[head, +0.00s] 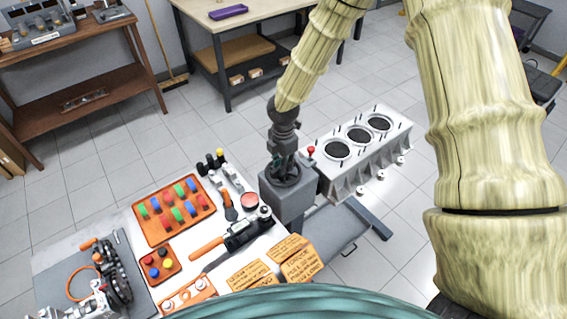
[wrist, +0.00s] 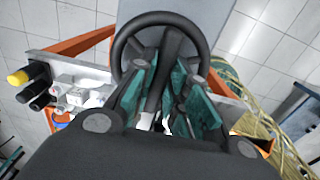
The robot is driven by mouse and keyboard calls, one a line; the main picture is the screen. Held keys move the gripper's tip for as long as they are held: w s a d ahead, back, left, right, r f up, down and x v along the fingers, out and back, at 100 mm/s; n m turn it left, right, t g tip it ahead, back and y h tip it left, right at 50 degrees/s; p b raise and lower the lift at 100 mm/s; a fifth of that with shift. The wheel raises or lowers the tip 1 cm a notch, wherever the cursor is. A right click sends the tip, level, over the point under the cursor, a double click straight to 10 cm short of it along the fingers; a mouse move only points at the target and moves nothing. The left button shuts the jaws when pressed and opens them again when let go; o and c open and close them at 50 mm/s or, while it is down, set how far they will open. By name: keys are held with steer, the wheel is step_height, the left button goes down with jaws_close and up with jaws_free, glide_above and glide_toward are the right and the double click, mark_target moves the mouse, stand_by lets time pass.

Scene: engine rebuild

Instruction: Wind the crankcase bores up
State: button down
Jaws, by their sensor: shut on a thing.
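The grey crankcase (head: 352,168) is mounted on the stand at the right of the bench in the head view. Its top face, with three round dark bores (head: 359,135) and several studs, faces largely up; I cannot tell if it is exactly level. A grey gearbox housing (head: 287,201) stands at its left end, with a black handwheel (head: 289,181) on top. My gripper (head: 283,166) reaches down onto the wheel. In the wrist view, my gripper's (wrist: 166,88) teal-padded fingers are shut on a black part of the handwheel (wrist: 121,46); the exact contact is partly hidden.
A red-knobbed lever (head: 311,150) stands between housing and crankcase. The white bench at left holds an orange tray (head: 172,211) of coloured parts, a black tool (head: 247,234) and orange-brown labelled blocks (head: 300,262). A stand leg (head: 369,218) lies low at right. Tiled floor is open behind.

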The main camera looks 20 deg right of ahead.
stand_by(0.4)
steer(key=c, duration=1.4)
jaws_free()
steer(key=shift+r, duration=0.1)
step_height(320, 180, up, 12)
steer(key=shift+f, duration=0.15)
steer(key=shift+d, duration=0.1)
